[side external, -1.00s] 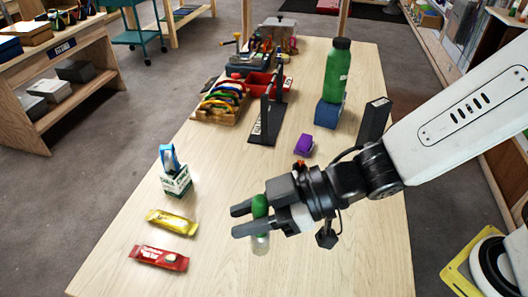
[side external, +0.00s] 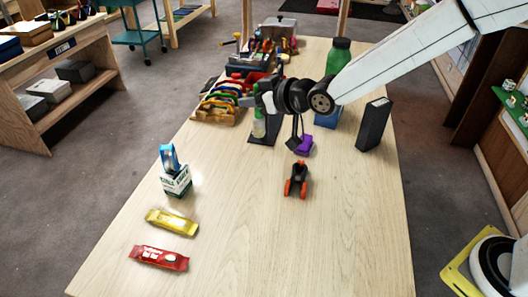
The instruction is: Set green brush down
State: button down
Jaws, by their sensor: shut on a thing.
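My gripper (side external: 250,101) is over the middle of the table, towards its far half, and points left. It is shut on the green brush (side external: 259,126). The brush hangs upright below the jaws, its pale lower part showing, and its upper part is mostly hidden by the fingers. It is in front of or over the base of a black stand (side external: 262,141). I cannot tell whether the brush touches the stand. My arm hides most of the stand's uprights.
Coloured gear in a wooden rack (side external: 216,112) stands close left. A purple block (side external: 303,145), blue block (side external: 326,118), green bottle (side external: 338,58) and black block (side external: 373,125) are right. An orange-and-black item (side external: 297,180) lies nearer. Yellow (side external: 172,222) and red (side external: 159,258) packets lie front left; front right is clear.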

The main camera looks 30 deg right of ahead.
jog(key=shift+w, duration=0.15)
jog(key=w+a+f, duration=0.3)
jog(key=w+f, duration=0.6)
jog(key=w, duration=0.3)
jog(key=shift+w+a+f, duration=0.15)
jog(key=shift+w+a, duration=0.15)
jog(key=shift+a, duration=0.1)
jog(key=shift+w+a+f, duration=0.1)
jog(key=shift+w+f, duration=0.05)
jog(key=shift+f, duration=0.8)
jog(key=shift+w+f, duration=0.1)
jog(key=shift+f, duration=0.8)
jog(key=shift+f, duration=0.1)
jog(key=shift+c, duration=2.2)
grip_release()
